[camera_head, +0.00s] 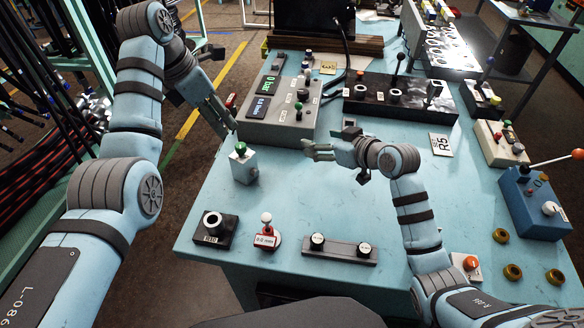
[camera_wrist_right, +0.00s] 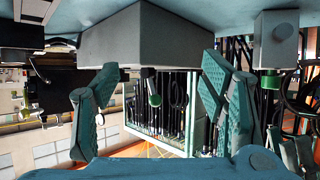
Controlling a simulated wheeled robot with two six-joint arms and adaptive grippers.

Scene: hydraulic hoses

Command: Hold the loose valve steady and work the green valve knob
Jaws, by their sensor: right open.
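The loose valve (camera_head: 243,166) is a pale grey block with a green knob (camera_head: 240,148) on top, standing upright near the table's left edge. In the right wrist view, which is upside down, the valve (camera_wrist_right: 275,42) is at upper right with its green knob (camera_wrist_right: 269,80) hanging below. My left gripper (camera_head: 230,122) is above and behind the valve, apart from it; its fingers look parted and empty. My right gripper (camera_head: 311,149) is open and empty, to the right of the valve, pointing left across the table. Its fingers frame the grey control box in the wrist view.
A grey control box (camera_head: 303,128) with displays and knobs stands behind the valve. A black block with a socket (camera_head: 213,226), a red-labelled valve (camera_head: 267,238) and a two-knob bar (camera_head: 339,249) line the front. The table (camera_head: 320,200) is clear between.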

